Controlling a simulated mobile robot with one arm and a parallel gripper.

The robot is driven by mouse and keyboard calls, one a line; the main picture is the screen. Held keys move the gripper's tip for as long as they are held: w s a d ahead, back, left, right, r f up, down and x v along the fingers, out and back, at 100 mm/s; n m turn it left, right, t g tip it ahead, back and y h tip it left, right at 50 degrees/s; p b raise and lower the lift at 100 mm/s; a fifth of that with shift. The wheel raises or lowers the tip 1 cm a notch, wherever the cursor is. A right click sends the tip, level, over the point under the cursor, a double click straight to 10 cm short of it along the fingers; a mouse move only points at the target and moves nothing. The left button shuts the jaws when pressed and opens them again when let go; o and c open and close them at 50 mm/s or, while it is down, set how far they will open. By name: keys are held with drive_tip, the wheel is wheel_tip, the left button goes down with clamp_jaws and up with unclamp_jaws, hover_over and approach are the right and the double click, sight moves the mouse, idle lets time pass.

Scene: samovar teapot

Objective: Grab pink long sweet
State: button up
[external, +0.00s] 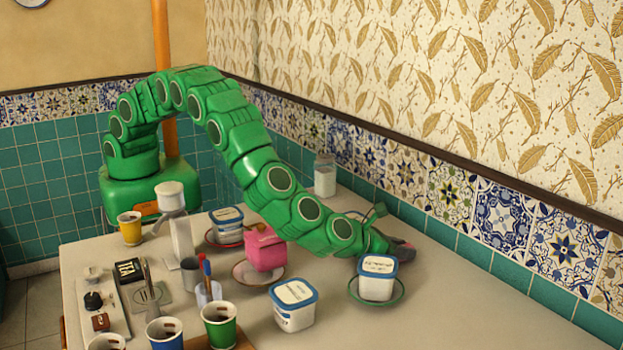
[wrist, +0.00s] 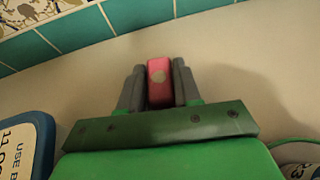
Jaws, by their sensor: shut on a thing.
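The pink long sweet (wrist: 158,92) shows in the wrist view as a narrow pink block with a pale round spot on it. It is between the two grey fingers of my gripper (wrist: 158,68), which are shut on it. In the external view my gripper (external: 402,248) is at the far right end of the green arm, low over the table behind a white tub with a blue lid (external: 377,278). Only a small reddish bit shows at the fingertips there, and most of the sweet is hidden. I cannot tell whether it touches the table.
The tub stands on a green-rimmed plate (external: 401,297) just in front of my gripper. Another blue-lidded tub (external: 294,306) is nearer the camera. A pink box (external: 265,249) sits on a plate to the left. The tiled wall (external: 470,246) is close behind; the table's right side is clear.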

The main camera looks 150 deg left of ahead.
drive_tip(key=shift+c, duration=0.7)
drive_tip(key=shift+r, duration=0.1)
